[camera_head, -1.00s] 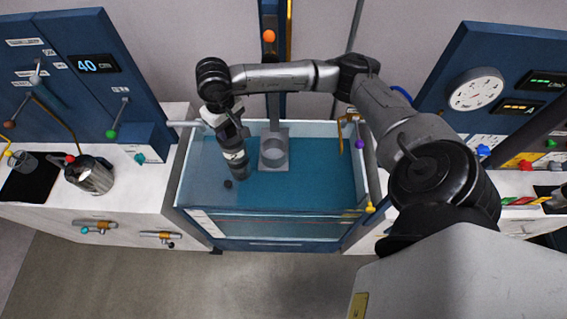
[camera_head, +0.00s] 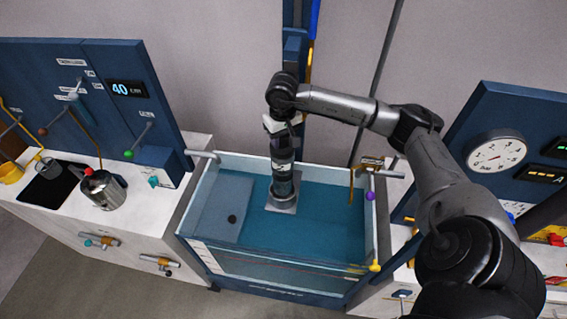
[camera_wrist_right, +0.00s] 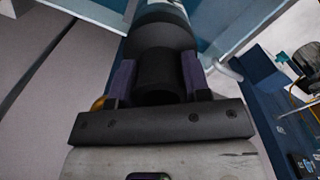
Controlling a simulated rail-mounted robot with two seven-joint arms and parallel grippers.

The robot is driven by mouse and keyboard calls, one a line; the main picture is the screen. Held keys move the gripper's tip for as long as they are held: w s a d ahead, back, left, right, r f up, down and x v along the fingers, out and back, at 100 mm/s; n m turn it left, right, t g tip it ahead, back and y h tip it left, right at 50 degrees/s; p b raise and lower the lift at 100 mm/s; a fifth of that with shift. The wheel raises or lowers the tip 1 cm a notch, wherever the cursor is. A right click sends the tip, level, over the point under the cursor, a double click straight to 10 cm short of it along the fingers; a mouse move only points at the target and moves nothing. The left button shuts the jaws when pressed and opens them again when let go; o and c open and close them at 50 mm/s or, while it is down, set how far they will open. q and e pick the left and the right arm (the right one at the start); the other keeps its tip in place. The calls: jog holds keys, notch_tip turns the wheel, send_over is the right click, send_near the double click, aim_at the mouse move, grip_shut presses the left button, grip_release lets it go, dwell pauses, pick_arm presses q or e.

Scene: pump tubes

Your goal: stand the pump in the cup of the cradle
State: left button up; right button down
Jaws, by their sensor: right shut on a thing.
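The pump (camera_head: 283,160) is a dark grey cylinder with a pale band, close to upright. My right gripper (camera_head: 279,127) is shut on its upper end. In the right wrist view the dark fingers (camera_wrist_right: 157,82) press on both sides of the pump's narrow black neck, and its wider body (camera_wrist_right: 160,32) extends away beyond. The cradle (camera_head: 281,207) shows as a grey square plate in the blue tank. The pump's lower end lines up with the cradle's cup, which it largely hides; I cannot tell how deep it sits. My left gripper is not in view.
The tank (camera_head: 325,208) has raised clear walls around the cradle. A dark round hole (camera_head: 232,219) lies left of it. A purple-knobbed valve (camera_head: 370,196) and a yellow-tipped pipe (camera_head: 375,267) are at the tank's right. A metal jug (camera_head: 103,190) stands on the left counter.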

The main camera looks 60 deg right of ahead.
aim_at(283, 150)
jog(key=shift+f+p, duration=0.65)
jog(key=shift+f, duration=2.7)
jog(key=shift+w+f, duration=0.1)
jog(key=shift+f, duration=0.1)
jog(key=c, duration=0.6)
grip_release()
jog(key=shift+f, duration=0.1)
